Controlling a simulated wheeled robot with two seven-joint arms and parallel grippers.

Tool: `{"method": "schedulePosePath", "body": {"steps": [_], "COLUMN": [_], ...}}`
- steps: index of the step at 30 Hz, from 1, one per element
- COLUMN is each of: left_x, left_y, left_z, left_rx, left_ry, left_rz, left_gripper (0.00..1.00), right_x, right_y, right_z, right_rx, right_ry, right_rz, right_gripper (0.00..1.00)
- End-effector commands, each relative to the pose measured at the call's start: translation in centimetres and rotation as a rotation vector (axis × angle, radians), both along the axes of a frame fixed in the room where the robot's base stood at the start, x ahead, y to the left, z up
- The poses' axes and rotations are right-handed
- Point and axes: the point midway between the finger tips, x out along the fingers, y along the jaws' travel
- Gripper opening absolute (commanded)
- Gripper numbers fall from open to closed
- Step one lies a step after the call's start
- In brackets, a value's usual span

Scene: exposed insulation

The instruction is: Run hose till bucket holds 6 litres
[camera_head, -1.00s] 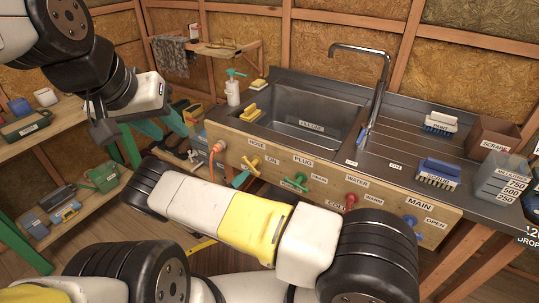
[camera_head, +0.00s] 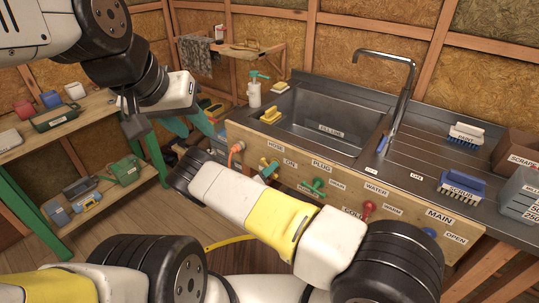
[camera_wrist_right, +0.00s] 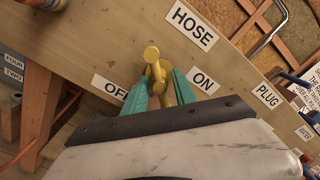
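The yellow HOSE tap (camera_wrist_right: 154,75) is on the wooden front panel, between the OFF and ON labels. My right gripper (camera_wrist_right: 160,88) has its teal fingers on both sides of the tap's handle, with the handle filling the gap. In the head view my right gripper (camera_head: 268,171) is at the same tap. An orange hose fitting (camera_head: 236,149) sits left of it. A yellow strip, perhaps hose, (camera_head: 230,242) shows on the floor behind my right arm. My left gripper (camera_head: 182,130) is in the air at left, its teal fingers apart and empty. I see no bucket.
The sink (camera_head: 330,122) looks empty. Green PLUG (camera_head: 314,187), red WATER (camera_head: 367,208) and blue MAIN (camera_head: 429,233) taps line the panel. A measuring jug (camera_head: 521,196) and scrub brush (camera_head: 461,187) stand at right. Shelves (camera_head: 70,128) with boxes are at left.

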Motion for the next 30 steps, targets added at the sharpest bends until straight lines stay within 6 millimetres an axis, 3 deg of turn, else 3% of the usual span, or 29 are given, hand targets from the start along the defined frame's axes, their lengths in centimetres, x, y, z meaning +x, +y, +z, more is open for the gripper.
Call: {"method": "schedulePosePath", "body": {"steps": [1, 4, 5, 17, 30], "left_x": [0.00, 0.00, 0.00, 0.00, 0.00], "left_y": [0.00, 0.00, 0.00, 0.00, 0.00], "left_z": [0.00, 0.00, 0.00, 0.00, 0.00], "left_rx": [0.000, 0.000, 0.000, 0.000, 0.000], "left_ry": [0.000, 0.000, 0.000, 0.000, 0.000], "left_rz": [0.000, 0.000, 0.000, 0.000, 0.000], "left_gripper": [0.36, 0.36, 0.36, 0.36, 0.36], "right_x": [-0.01, -0.01, -0.02, -0.01, 0.04], "right_y": [0.00, 0.01, 0.01, 0.05, 0.17], "right_z": [0.01, 0.01, 0.01, -0.01, 0.01], "right_rx": [0.000, 0.000, 0.000, 0.036, 0.295], "right_ry": [0.000, 0.000, 0.000, -0.025, -0.215], "right_rz": [0.000, 0.000, 0.000, 0.001, 0.002], "right_gripper": [0.21, 0.01, 0.00, 0.00, 0.00]}}
